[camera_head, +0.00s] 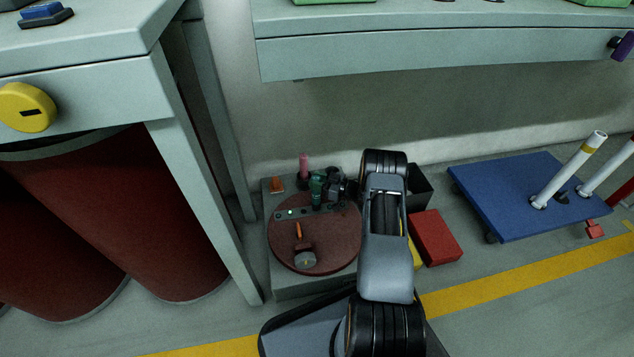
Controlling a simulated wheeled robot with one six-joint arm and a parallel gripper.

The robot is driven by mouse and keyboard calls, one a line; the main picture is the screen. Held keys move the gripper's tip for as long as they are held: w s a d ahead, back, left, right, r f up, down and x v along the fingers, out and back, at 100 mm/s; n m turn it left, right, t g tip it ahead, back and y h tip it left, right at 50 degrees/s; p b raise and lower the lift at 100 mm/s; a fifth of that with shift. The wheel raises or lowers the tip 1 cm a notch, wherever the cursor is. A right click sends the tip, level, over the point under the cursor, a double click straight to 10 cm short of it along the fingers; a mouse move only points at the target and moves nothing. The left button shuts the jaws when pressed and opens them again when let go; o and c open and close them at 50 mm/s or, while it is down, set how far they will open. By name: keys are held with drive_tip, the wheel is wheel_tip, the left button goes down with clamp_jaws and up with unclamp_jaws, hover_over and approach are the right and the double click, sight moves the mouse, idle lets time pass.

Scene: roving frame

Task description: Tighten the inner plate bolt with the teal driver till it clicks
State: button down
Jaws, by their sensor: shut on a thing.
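The teal driver (316,194) stands upright over the right part of a narrow dark plate (293,213). The plate lies across a round reddish-brown disc (338,256) on a low grey stand. My gripper (326,184) comes in from the right and is shut on the driver. A light bolt head (290,212) shows near the plate's left end. The driver and gripper cover part of the plate's right side. I cannot tell whether the driver's tip sits on a bolt.
A pink upright handle (304,165) and an orange piece (277,184) stand behind the disc. A grey round part (305,260) lies at its front. A red box (436,237) and blue trolley (505,190) are to the right. A table leg (215,200) stands close left.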

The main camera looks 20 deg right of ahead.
drive_tip(key=shift+r+p, duration=1.25)
drive_tip(key=shift+r, duration=0.9)
